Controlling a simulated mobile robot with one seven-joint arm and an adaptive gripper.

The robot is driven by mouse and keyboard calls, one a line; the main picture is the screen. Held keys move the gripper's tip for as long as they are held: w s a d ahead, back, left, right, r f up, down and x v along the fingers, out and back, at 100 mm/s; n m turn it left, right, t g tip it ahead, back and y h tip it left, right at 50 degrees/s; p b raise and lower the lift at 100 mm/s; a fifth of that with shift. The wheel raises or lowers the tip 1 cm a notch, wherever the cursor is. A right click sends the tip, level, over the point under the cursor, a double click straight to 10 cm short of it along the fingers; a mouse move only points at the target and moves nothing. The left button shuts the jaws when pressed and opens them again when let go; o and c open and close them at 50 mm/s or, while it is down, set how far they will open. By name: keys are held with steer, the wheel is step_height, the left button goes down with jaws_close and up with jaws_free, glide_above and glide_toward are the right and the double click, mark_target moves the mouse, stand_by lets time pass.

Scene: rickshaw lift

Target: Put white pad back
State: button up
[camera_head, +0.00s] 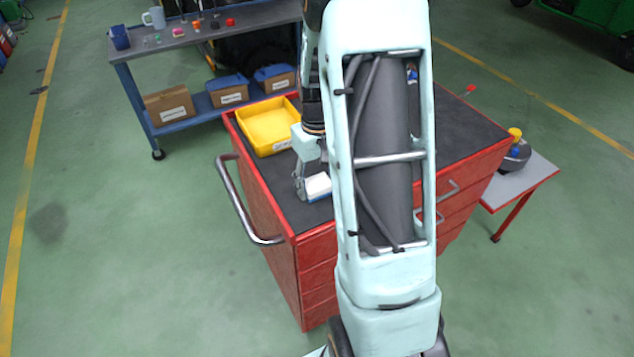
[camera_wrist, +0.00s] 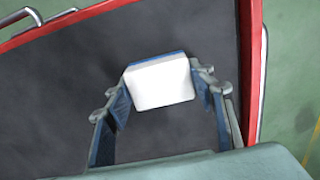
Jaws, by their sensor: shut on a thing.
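The white pad (camera_head: 317,184) has a blue edge and shows at my gripper, over the dark top of the red tool cart. In the wrist view the pad (camera_wrist: 160,82) sits between the two fingers, with its white face toward the camera. My gripper (camera_head: 312,188) is shut on the pad, with a finger against each side, as the wrist view (camera_wrist: 160,88) also shows. I cannot tell whether the pad touches the cart top. The yellow tray (camera_head: 268,127) lies behind the gripper on the cart and looks empty.
The red cart (camera_head: 312,250) has a metal handle (camera_head: 240,215) on its left side. A blue shelf (camera_head: 180,125) with boxes and small items stands behind at left. A low side table (camera_head: 530,182) is at right. My arm hides much of the cart top.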

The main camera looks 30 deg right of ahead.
mark_target(317, 182)
steer(key=shift+f, duration=0.2)
steer(key=o, duration=1.1)
steer(key=shift+r, duration=0.15)
step_height(317, 182, up, 12)
steer(key=shift+r, duration=0.1)
